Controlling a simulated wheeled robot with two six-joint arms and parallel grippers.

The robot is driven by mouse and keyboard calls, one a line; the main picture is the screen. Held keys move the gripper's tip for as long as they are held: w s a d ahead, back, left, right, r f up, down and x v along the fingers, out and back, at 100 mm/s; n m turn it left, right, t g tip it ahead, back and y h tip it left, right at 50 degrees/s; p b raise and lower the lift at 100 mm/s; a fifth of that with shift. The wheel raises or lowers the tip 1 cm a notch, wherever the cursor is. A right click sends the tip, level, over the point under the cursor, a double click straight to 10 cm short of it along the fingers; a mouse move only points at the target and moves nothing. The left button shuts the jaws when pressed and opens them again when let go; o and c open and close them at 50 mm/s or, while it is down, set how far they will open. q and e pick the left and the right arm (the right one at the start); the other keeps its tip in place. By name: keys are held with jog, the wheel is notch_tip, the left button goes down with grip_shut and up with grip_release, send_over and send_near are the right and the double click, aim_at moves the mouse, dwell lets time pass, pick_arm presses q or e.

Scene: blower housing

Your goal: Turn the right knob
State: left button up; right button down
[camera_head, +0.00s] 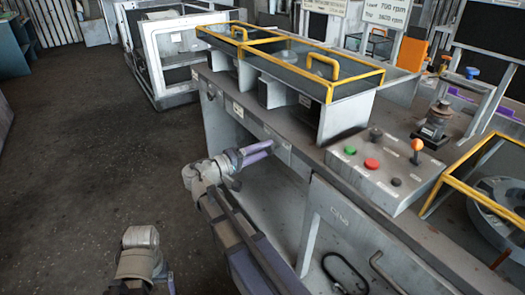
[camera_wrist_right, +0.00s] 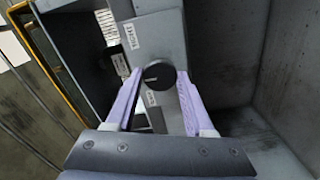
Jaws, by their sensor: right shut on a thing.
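The right knob (camera_wrist_right: 158,75) is a round black dial with a pale pointer line on the grey front edge of the bench. It sits between the two purple fingers of my right gripper (camera_wrist_right: 159,88), which is shut on it in the wrist view. White labels (camera_wrist_right: 131,33) are fixed to the panel near the knob. In the head view my right gripper (camera_head: 260,148) reaches to the bench's front edge, and its fingers hide the knob there. My left gripper is not in view; only part of that arm shows at the bottom left.
A control box (camera_head: 385,175) with green, red and black buttons and an orange-topped lever stands on the bench to the right. Yellow-framed covers (camera_head: 290,55) stand on the bench behind. Below the bench edge are an open recess and a door with a handle (camera_head: 388,270). The floor at left is clear.

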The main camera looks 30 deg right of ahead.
dwell(0.4)
jog(key=shift+c, duration=1.4)
grip_release()
jog(key=shift+a, duration=0.1)
jog(key=a, duration=0.7)
jog(key=shift+s+a, duration=0.3)
jog(key=shift+d, duration=0.1)
jog(key=d, duration=0.7)
jog(key=shift+w+d, duration=0.25)
jog(key=shift+d, duration=0.1)
